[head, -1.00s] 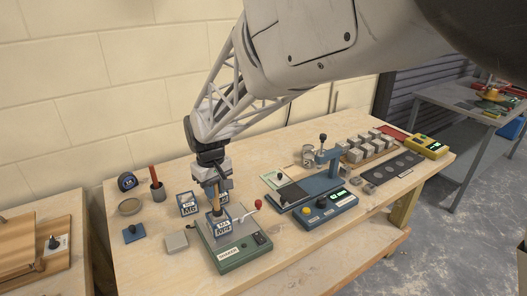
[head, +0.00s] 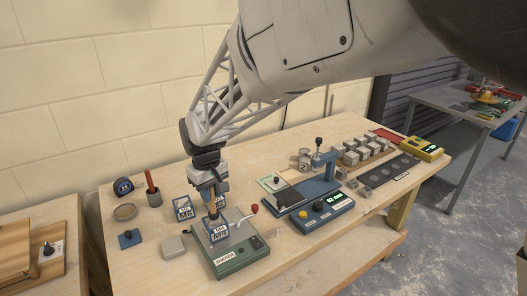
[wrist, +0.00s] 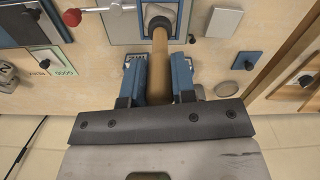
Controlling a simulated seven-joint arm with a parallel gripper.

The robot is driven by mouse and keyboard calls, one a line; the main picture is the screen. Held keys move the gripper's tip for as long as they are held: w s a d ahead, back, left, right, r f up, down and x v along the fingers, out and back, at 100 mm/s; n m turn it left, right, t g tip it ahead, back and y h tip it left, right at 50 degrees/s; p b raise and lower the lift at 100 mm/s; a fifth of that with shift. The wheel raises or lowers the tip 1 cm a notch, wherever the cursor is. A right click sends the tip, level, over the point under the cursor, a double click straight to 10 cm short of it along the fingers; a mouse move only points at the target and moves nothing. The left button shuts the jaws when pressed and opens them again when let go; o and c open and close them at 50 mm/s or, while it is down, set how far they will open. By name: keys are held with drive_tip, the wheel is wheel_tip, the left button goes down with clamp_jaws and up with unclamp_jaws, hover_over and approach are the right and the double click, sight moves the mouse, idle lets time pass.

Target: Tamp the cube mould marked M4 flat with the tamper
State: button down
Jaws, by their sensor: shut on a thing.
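My gripper (head: 213,196) is shut on the tamper's wooden handle (wrist: 160,62), between its two blue fingers. The tamper points down; its dark lower end is at or over a blue-sided mould (head: 218,232) whose label appears to read M4. This mould stands on the green shaker (head: 236,258). I cannot tell whether the tamper's foot touches the mortar; the mould's inside is hidden in the head view. A second labelled mould (head: 184,210) stands on the bench just behind and left.
A red-knobbed lever (head: 253,209) rises at the shaker's right. A blue press device (head: 318,190) stands farther right. A grey block (head: 173,247), a blue knobbed plate (head: 130,239), a shallow round dish (head: 124,212) and a cup with a red-handled tool (head: 153,196) lie left. Grey cubes (head: 366,150) stand at back right.

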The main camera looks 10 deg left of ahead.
drive_tip(key=shift+f, duration=0.9)
idle(1.4)
drive_tip(key=shift+r, duration=0.95)
drive_tip(key=shift+f, duration=1.15)
idle(1.2)
drive_tip(key=shift+r, duration=0.1)
drive_tip(key=shift+r, duration=0.95)
drive_tip(key=shift+r, duration=0.15)
drive_tip(key=shift+r, duration=2.9)
